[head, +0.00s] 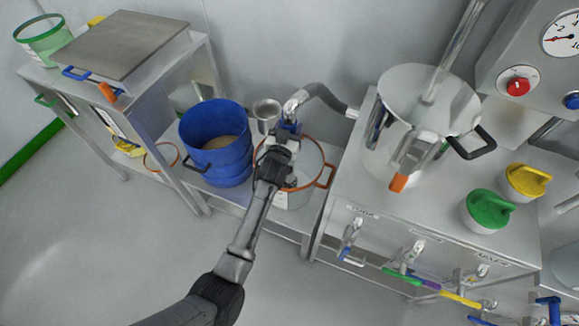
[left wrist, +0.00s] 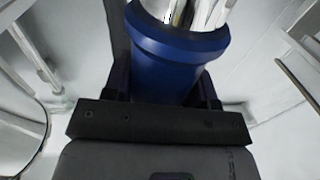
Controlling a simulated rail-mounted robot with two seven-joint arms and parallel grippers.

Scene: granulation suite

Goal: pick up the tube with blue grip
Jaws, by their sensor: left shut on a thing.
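The tube with the blue grip is a grey bent hose (head: 322,92) with a shiny metal elbow. Its blue grip (head: 290,127) sits at the lower left end, and the other end meets the side of the steel bench. My left gripper (head: 285,137) is shut on the blue grip, above the orange-rimmed container. In the left wrist view the blue grip (left wrist: 175,60) fills the space between the dark fingers, with shiny metal beyond it. The fingertips are partly hidden in both views. My right gripper is not in view.
A blue bucket (head: 214,150) of beige material and a small metal funnel (head: 267,112) stand left of my gripper. Below it is a clear orange-rimmed container (head: 307,190). A large steel vessel (head: 400,100) and green (head: 489,207) and yellow (head: 526,180) lidded jars stand right.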

